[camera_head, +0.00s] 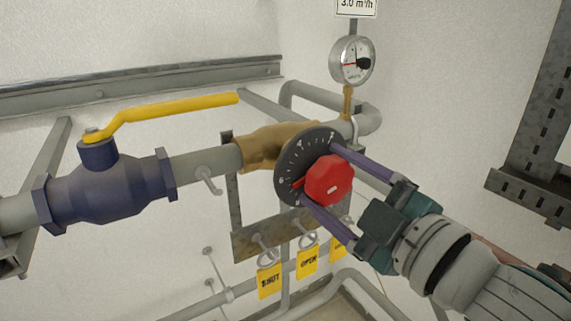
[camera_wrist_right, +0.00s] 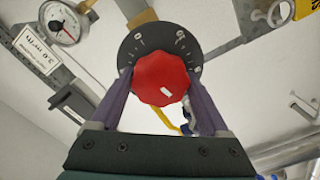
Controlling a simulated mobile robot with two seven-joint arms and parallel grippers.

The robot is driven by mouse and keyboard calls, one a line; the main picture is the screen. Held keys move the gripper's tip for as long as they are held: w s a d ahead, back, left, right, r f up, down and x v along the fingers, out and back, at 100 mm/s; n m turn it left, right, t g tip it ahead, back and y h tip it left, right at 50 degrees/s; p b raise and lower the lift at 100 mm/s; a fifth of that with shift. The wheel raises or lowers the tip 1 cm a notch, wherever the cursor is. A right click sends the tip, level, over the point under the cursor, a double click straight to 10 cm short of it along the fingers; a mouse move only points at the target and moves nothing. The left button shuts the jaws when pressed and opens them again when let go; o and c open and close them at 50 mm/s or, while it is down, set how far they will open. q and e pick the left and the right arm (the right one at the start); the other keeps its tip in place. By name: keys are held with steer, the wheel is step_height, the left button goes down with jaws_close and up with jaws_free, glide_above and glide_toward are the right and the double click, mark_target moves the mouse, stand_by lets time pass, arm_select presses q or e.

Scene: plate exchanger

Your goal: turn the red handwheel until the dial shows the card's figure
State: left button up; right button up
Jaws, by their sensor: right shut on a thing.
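The red handwheel (camera_head: 330,181) sits in front of a dark round scale plate (camera_head: 289,170) with white marks, on a brass valve body (camera_head: 262,149). My right gripper (camera_head: 318,172) has its two purple fingers on either side of the handwheel and is shut on it. The wrist view shows the red handwheel (camera_wrist_right: 161,79) between the fingers, with a white mark on its face. The dial (camera_head: 352,60) is a round gauge above the valve with a red needle. The card (camera_head: 356,6) above it reads 3.0 m³/h and is cut off at the top. My left gripper is not in view.
A blue valve (camera_head: 110,190) with a yellow lever (camera_head: 170,108) sits on the pipe at left. Yellow tags reading SHUT (camera_head: 269,281) and OPEN (camera_head: 307,263) hang below, near small valves. A dark perforated bracket (camera_head: 540,110) stands at right.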

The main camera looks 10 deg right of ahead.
steer(key=shift+m, duration=0.4)
steer(key=m+p, duration=0.1)
steer(key=m, duration=0.3)
steer(key=shift+r+m, duration=0.1)
steer(key=shift+m, duration=0.3)
steer(key=m, duration=0.4)
steer(key=shift+d+p, duration=0.1)
steer(key=shift+p, duration=0.3)
steer(key=shift+m, duration=1)
steer(key=o, duration=1.2)
